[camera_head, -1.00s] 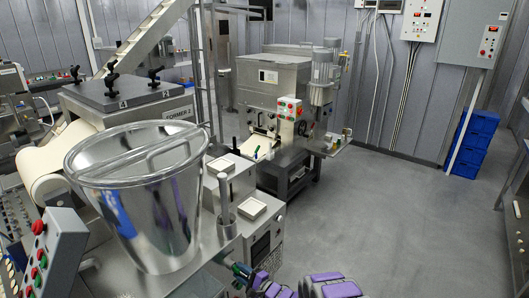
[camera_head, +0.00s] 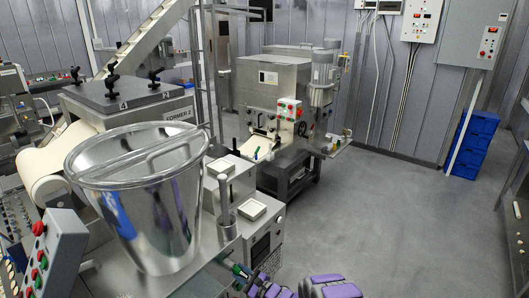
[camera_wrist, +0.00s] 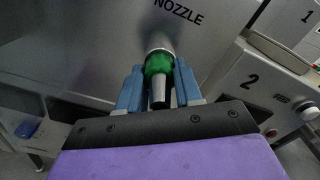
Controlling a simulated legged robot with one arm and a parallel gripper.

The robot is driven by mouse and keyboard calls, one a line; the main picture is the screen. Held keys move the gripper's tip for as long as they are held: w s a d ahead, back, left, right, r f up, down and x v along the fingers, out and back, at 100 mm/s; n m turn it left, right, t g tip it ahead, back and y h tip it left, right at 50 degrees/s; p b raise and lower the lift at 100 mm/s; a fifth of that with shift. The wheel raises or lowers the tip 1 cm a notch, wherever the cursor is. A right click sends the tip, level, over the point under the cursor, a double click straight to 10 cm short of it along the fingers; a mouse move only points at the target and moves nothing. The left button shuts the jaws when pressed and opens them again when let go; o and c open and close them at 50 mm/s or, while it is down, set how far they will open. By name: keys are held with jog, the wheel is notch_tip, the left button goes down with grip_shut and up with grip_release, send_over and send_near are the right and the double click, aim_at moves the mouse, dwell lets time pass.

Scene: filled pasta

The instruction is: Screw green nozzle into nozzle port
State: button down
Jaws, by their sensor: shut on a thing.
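In the wrist view the green nozzle (camera_wrist: 158,63) sits between the two blue fingers of my gripper (camera_wrist: 160,80), which is shut on it. The nozzle's far end meets a pale metal ring, the nozzle port (camera_wrist: 158,51), on a grey metal face marked NOZZLE. The two look in line and touching; I cannot tell how deep the thread sits. In the head view a bit of green nozzle (camera_head: 238,269) and my gripper (camera_head: 246,275) show low down beside the machine; the port is hidden there.
A large steel hopper (camera_head: 145,205) stands on the machine, left of my gripper. A small square tray (camera_head: 251,209) and an upright rod (camera_head: 224,200) are above it. In the wrist view a unit marked 2 (camera_wrist: 262,85) is close at right. Open floor (camera_head: 385,230) lies to the right.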

jog(key=shift+m, duration=1.4)
jog(key=c, duration=0.7)
grip_release()
